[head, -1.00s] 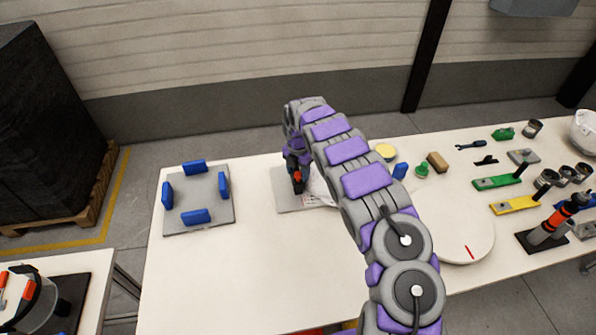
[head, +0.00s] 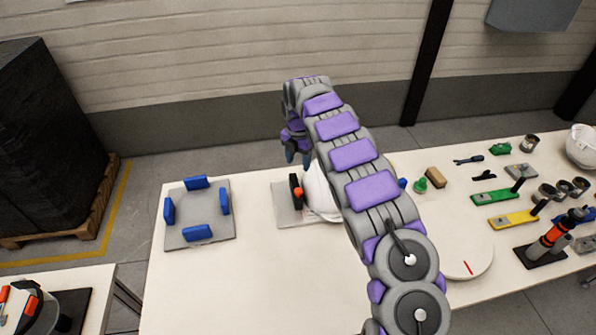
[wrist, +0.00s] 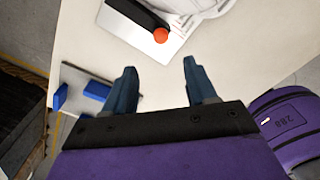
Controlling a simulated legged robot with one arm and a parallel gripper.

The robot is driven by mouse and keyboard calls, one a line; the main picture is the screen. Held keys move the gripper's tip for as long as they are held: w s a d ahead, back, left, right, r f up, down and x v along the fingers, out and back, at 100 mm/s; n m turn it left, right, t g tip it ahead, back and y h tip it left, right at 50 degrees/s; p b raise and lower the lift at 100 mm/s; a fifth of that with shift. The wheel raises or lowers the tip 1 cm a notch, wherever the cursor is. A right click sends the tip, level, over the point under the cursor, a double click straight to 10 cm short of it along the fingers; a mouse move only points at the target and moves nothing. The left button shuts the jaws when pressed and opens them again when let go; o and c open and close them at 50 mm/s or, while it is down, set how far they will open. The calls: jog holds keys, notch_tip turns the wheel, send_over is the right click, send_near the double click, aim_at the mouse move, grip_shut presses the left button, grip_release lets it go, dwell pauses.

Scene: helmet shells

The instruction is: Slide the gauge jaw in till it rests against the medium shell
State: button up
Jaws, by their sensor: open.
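The gauge is a grey plate (head: 285,213) on the white table, bearing an upright black jaw (head: 294,184) with an orange knob (head: 299,192). A white helmet shell (head: 320,195) sits just right of the jaw, partly hidden behind my arm. The jaw looks close against the shell; I cannot tell if they touch. In the wrist view the black jaw (wrist: 137,12), orange knob (wrist: 160,35) and white shell (wrist: 195,6) show at the top. My gripper (head: 297,155) is open and empty, above and behind the jaw, its two fingers (wrist: 160,72) apart and clear of the knob.
A grey plate with several blue blocks (head: 199,215) lies at the left of the table. A white disc with a red mark (head: 466,258), green (head: 495,196) and yellow (head: 513,219) gauges and small parts lie at right. The table's front middle is clear.

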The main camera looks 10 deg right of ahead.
jog(key=shift+r, duration=2)
jog(key=shift+c, duration=0.3)
